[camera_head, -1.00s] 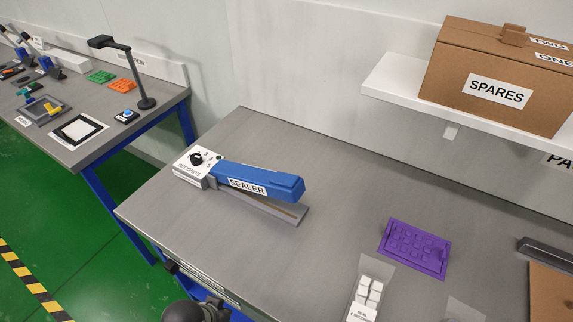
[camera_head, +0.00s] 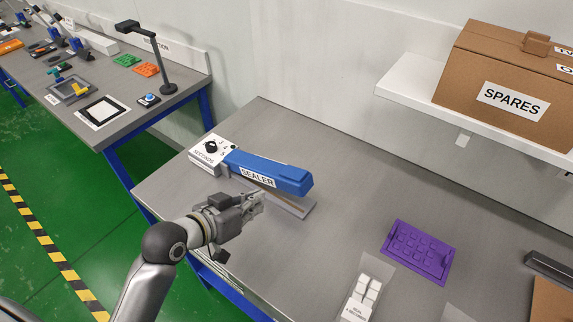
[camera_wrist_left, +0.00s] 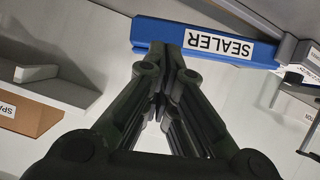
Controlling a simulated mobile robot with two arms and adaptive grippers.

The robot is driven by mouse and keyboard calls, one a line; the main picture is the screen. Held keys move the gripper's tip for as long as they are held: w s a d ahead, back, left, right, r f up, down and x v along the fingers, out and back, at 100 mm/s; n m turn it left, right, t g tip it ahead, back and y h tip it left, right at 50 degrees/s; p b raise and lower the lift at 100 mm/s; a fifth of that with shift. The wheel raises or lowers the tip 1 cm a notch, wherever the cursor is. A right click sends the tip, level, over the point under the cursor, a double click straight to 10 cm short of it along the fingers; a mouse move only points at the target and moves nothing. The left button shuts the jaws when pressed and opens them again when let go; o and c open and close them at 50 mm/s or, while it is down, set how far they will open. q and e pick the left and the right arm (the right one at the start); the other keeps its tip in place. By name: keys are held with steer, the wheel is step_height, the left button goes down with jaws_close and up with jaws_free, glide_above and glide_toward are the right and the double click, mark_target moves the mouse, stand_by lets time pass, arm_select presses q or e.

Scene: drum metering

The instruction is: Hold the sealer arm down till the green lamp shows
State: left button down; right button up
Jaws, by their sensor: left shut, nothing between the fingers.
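The sealer has a blue arm (camera_head: 272,172) labelled SEALER. The arm is raised above its grey base (camera_head: 300,208), with a gap between them. A white box with a black dial (camera_head: 211,147) stands at the sealer's left end; no lit green lamp can be made out. My left gripper (camera_head: 258,200) is shut and empty, in front of the sealer near the arm's middle. In the left wrist view the shut fingers (camera_wrist_left: 168,62) point towards the blue arm (camera_wrist_left: 160,32); I cannot tell whether they touch it. My right gripper is not in view.
A shelf (camera_head: 400,88) holds a SPARES box (camera_head: 500,90). Bare bench lies between the sealer and the tray.

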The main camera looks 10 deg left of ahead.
arm_select(q)
steer(key=w+r+t+h, duration=0.1)
steer(key=w+r+t, duration=0.1)
steer(key=r, duration=0.5)
steer(key=shift+w+a+t+h, duration=0.25)
steer(key=shift+w+t+h, duration=0.05)
steer(key=shift+w, duration=0.45)
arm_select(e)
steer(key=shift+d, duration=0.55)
arm_select(q)
steer(key=shift+w+f, duration=0.1)
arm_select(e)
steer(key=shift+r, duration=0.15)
arm_select(q)
steer(key=p, duration=0.3)
glide_above(286, 176)
steer(key=shift+w+a+f, duration=0.1)
steer(key=shift+a+f, duration=0.1)
steer(key=shift+f, duration=0.35)
steer(key=shift+a+f, duration=0.2)
steer(key=shift+f, duration=0.3)
steer(key=f, duration=0.2)
steer(key=shift+d+f+p, duration=0.3)
steer(key=shift+d+f, duration=0.15)
steer(key=shift+f, duration=0.65)
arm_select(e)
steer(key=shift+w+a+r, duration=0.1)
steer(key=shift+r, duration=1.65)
